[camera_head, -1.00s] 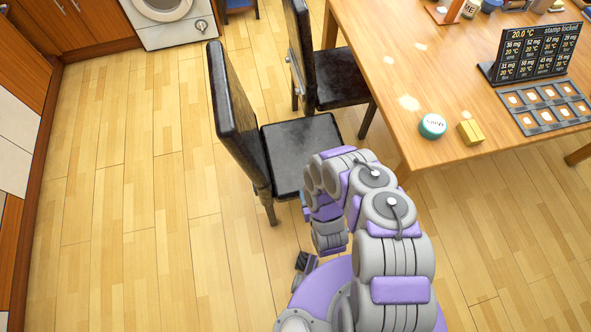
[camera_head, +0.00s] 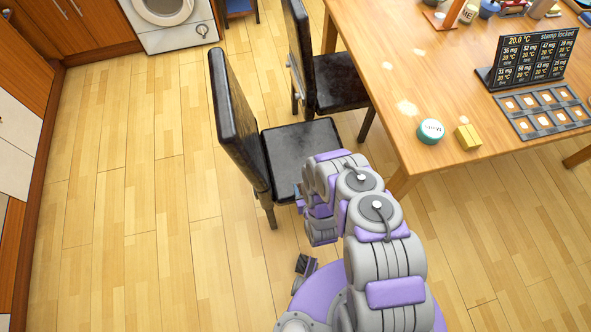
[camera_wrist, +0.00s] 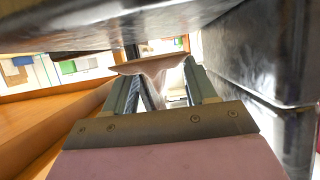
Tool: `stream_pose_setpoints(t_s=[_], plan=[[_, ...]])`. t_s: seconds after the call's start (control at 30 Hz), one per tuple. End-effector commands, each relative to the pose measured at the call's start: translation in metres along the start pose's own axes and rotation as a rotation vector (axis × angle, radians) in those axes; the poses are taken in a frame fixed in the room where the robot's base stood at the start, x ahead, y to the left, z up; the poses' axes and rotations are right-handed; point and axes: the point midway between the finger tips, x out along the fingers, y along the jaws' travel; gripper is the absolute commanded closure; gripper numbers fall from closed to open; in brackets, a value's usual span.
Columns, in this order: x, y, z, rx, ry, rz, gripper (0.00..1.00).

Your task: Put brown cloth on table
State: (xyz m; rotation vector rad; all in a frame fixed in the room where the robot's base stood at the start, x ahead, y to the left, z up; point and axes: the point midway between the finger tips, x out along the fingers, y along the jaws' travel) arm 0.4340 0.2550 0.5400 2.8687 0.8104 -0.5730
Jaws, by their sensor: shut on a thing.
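In the wrist view my gripper (camera_wrist: 157,78) is shut on the brown cloth (camera_wrist: 152,66). The cloth is brown along its top, and a pale fold hangs down between the fingers. In the head view my arm hides most of the gripper, and I cannot make out the cloth there. The hand is low beside the black chair seat, left of the wooden table (camera_head: 396,62) and apart from its top.
The near black chair (camera_head: 300,150) is close to my arm; dark surfaces crowd the wrist view above and right. Another chair (camera_head: 338,82) stands at the table. A teal tin (camera_head: 430,131), a yellow block (camera_head: 468,137), a tray (camera_head: 545,110) and a sign (camera_head: 530,58) are on the table.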

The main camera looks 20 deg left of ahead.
Motion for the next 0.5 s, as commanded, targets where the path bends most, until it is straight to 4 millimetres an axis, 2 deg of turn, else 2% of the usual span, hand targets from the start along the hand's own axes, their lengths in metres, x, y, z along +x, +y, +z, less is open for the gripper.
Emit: stream_pose_setpoints(t_s=[0.1,0.3,0.5], plan=[[0.028,-0.003,-0.01,0.0,0.008,0.0,0.73],[0.067,-0.006,-0.02,-0.001,0.006,0.001,0.73],[0.081,-0.008,-0.024,0.0,0.0,0.001,0.73]])
